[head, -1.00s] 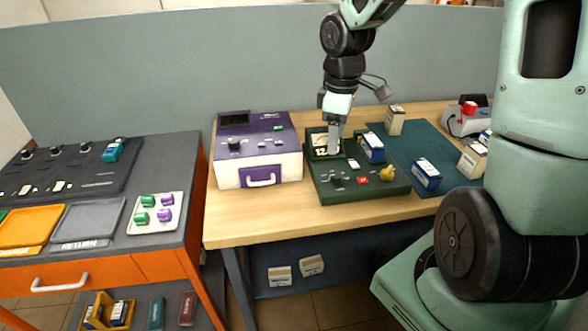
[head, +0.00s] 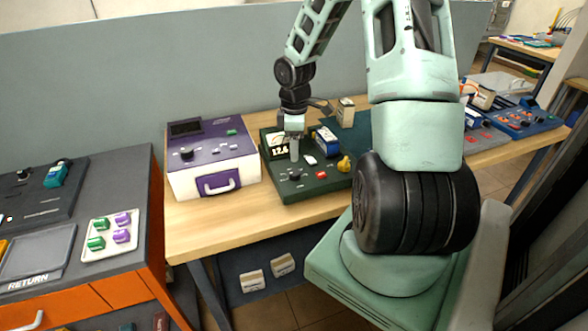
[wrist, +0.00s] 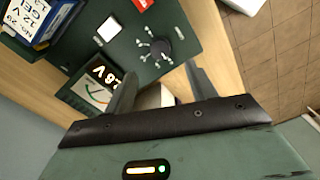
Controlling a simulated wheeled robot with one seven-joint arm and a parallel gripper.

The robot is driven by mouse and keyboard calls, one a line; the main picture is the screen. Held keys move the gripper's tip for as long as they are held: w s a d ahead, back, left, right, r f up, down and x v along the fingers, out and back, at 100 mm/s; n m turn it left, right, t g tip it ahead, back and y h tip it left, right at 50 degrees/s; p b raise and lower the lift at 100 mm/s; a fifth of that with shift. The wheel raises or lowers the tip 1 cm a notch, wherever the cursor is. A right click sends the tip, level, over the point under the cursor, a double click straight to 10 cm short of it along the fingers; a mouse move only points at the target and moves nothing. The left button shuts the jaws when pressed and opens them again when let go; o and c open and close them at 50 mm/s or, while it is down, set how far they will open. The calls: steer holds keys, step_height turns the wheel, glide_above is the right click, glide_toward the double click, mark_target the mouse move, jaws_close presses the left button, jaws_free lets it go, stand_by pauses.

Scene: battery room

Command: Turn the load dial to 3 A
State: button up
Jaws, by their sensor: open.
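The load dial (wrist: 160,47) is a small dark knob with white marks around it, on the dark green tester (head: 318,183). In the head view the dial (head: 295,173) lies just in front of my gripper (head: 294,152). In the wrist view the open jaws of my gripper (wrist: 160,82) are empty and apart from the dial, which sits beyond the fingertips. The display (wrist: 97,82) lies beside the left finger. The dial's setting is too small to read.
A blue and white battery (head: 325,139), a red button (head: 321,175) and a yellow knob (head: 344,164) are on the tester near the dial. A purple and white box (head: 212,158) stands to its left. Bare wooden bench (head: 225,222) lies in front.

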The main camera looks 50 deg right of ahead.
mark_target(295, 172)
step_height(295, 172, down, 9)
steer(key=shift+r, duration=0.2)
steer(key=c, duration=1)
